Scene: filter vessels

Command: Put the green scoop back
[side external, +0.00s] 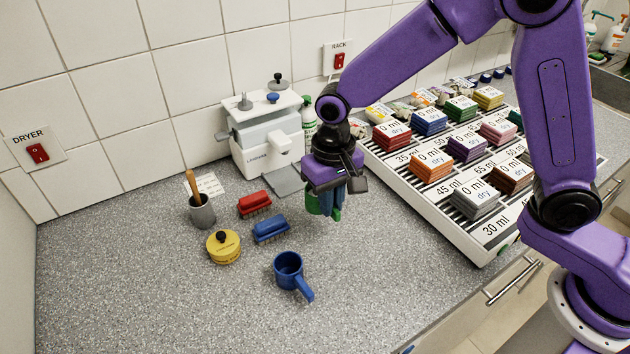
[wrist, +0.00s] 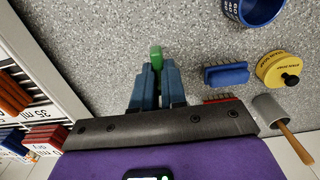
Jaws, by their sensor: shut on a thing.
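My gripper (side external: 327,204) is shut on the green scoop (side external: 313,204) and hangs over the counter, left of the white rack. Most of the scoop is hidden behind the fingers in the side view. In the wrist view a green end of the scoop (wrist: 156,55) shows between the blue fingertips (wrist: 156,82); its cup is not clearly seen. I cannot tell for sure whether the scoop touches the counter. A blue scoop (side external: 287,266) stands on the counter in front and to the left of my gripper, also at the top right of the wrist view (wrist: 252,12).
A blue brush (side external: 270,229), a red brush (side external: 254,203), a yellow round container (side external: 223,246) and a grey cup with a wooden handle (side external: 202,212) stand left. A white machine (side external: 266,135) stands behind. The white rack (side external: 445,222) holds several coloured stacks.

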